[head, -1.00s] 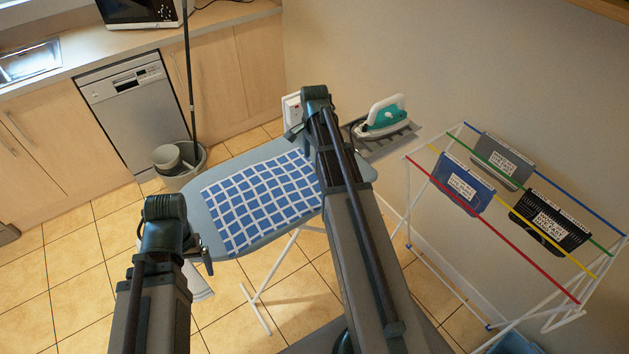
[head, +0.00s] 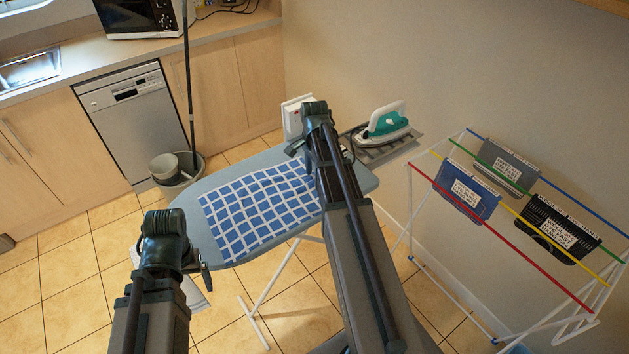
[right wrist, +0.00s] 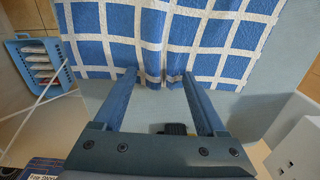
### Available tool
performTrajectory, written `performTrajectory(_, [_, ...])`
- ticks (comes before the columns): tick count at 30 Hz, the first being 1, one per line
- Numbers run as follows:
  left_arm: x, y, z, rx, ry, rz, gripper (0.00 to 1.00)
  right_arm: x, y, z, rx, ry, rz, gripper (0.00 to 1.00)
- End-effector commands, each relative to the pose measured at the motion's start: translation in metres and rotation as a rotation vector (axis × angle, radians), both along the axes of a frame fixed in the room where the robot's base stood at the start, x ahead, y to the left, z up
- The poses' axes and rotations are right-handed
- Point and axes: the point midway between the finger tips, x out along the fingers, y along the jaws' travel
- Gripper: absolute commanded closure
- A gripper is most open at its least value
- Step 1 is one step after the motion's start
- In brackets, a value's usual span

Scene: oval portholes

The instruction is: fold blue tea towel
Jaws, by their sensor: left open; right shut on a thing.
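The blue tea towel with a white grid (head: 258,208) lies spread on the grey-blue ironing board (head: 190,186); its right end is hidden behind my right arm in the head view. In the right wrist view my right gripper (right wrist: 160,76) is shut on the near edge of the towel (right wrist: 110,50), which is bunched into a narrow ridge between the fingers. My left gripper (head: 203,270) is open by the board's near left edge, apart from the towel; its fingers are only partly visible.
An iron (head: 387,122) stands on a rest at the board's right end. A drying rack (head: 480,235) with several hanging baskets is at the right. A bucket (head: 180,178) stands behind the board. A socket (right wrist: 298,155) is close in the right wrist view.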

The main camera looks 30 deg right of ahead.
Motion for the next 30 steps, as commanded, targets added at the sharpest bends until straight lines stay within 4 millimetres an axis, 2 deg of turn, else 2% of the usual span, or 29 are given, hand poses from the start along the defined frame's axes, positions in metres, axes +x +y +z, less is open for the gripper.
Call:
performTrajectory(2, [0.0, -0.0001, -0.0004, 0.0, 0.0, 0.0, 0.09, 0.0004, 0.0, -0.0004, 0.0, -0.001, 0.0, 0.41])
performTrajectory(21, [0.0, 0.0, -0.0005, 0.0, 0.0, 0.0, 0.09, 0.0005, -0.0001, -0.0005, 0.0, -0.001, 0.0, 0.99])
performTrajectory(30, [0.0, 0.0001, -0.0005, 0.0, 0.0, 0.0, 0.09, 0.0005, -0.0002, -0.0005, 0.0, -0.001, 0.0, 1.0])
